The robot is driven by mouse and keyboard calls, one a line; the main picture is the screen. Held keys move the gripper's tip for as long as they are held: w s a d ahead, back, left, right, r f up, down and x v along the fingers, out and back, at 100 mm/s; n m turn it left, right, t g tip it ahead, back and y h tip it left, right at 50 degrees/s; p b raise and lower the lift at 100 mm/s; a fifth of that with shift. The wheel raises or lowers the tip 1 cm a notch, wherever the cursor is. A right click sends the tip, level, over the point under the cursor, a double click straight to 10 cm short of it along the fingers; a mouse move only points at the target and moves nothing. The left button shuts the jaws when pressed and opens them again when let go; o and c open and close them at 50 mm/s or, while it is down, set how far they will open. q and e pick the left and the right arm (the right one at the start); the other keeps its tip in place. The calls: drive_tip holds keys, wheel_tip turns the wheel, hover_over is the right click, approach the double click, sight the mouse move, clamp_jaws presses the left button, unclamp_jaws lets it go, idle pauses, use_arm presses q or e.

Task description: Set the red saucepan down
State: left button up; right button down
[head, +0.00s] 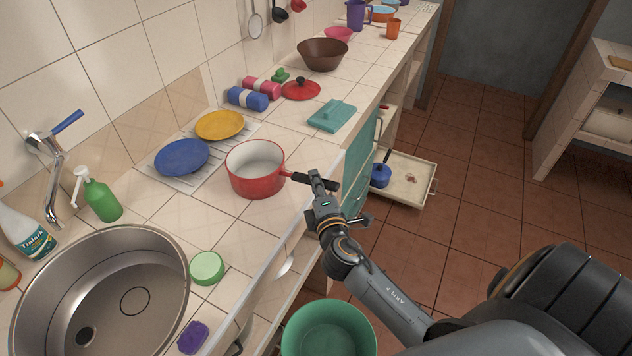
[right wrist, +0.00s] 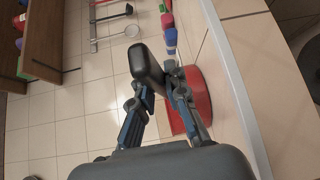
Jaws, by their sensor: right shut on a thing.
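The red saucepan (head: 256,172) is on or just above the tiled counter (head: 220,232), in front of the drying plates; I cannot tell whether its base touches the tiles. Its dark handle points right, toward the counter's front edge. My right gripper (head: 320,185) is shut on the handle. In the right wrist view the fingers (right wrist: 158,88) hold the dark handle (right wrist: 146,66), and part of the saucepan's red side (right wrist: 212,95) shows behind them. My left gripper is not in view.
A blue plate (head: 182,157) and a yellow plate (head: 219,125) sit on a rack left of the saucepan. A sink (head: 150,240), green round container (head: 207,268) and teal board (head: 332,116) are nearby. A green bucket (head: 328,345) stands below the edge. Tiles around the saucepan's front are clear.

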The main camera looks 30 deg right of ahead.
drive_tip(key=shift+f, duration=0.1)
drive_tip(key=c, duration=1.4)
unclamp_jaws()
drive_tip(key=shift+o, duration=0.2)
drive_tip(key=shift+r, duration=0.2)
drive_tip(key=shift+s+a+f, duration=0.1)
drive_tip(key=shift+s+f, duration=0.05)
drive_tip(key=shift+s, duration=0.2)
drive_tip(key=b+v, duration=0.3)
drive_tip(key=v, duration=0.8)
drive_tip(key=shift+s, duration=0.2)
